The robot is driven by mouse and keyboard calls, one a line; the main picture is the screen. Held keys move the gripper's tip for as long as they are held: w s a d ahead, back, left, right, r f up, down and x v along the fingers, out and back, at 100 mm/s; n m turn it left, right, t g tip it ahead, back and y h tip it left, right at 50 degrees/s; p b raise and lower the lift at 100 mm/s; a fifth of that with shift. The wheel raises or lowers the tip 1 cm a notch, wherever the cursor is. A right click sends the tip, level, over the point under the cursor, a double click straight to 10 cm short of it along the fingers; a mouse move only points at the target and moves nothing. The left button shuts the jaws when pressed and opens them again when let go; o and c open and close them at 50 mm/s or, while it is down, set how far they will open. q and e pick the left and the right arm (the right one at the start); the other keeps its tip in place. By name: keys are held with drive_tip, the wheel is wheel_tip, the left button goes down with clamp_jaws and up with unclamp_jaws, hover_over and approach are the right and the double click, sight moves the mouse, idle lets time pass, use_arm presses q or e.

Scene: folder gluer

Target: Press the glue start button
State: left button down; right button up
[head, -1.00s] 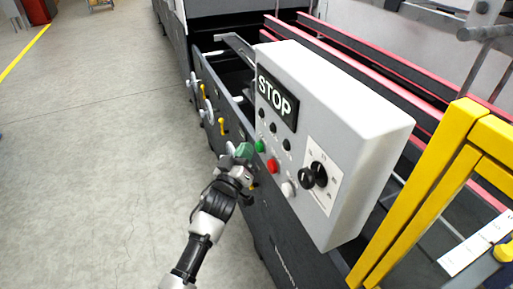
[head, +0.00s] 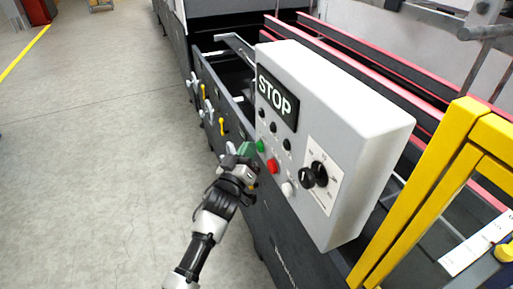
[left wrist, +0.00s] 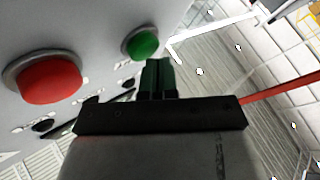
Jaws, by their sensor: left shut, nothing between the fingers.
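The grey control panel (head: 345,110) has a green button (head: 260,146) on its front face, with a red button (head: 271,166) below it. I see no label naming a glue start button. My left gripper (head: 246,150) is shut and empty, its green-tipped fingers just left of the green button. In the left wrist view, the shut fingers (left wrist: 157,76) point toward the panel, just below and right of the green button (left wrist: 142,43). A gap seems to remain between them. The red button (left wrist: 48,80) is large at the left. My right gripper is out of view.
A yellow frame (head: 425,190) stands to the right. Yellow-handled levers (head: 222,127) line the machine's side. The floor at left is clear.

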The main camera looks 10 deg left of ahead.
use_arm(q)
drive_tip(key=shift+d, duration=0.15)
idle(0.5)
drive_tip(key=shift+s+a+p, duration=0.45)
drive_tip(key=shift+a, duration=0.3)
drive_tip(key=s+a+p, duration=0.1)
drive_tip(key=a, duration=0.1)
drive_tip(key=s+a+p, duration=0.1)
drive_tip(key=s+a, duration=0.1)
drive_tip(key=shift+a, duration=0.1)
drive_tip(key=shift+w, duration=0.1)
idle(0.7)
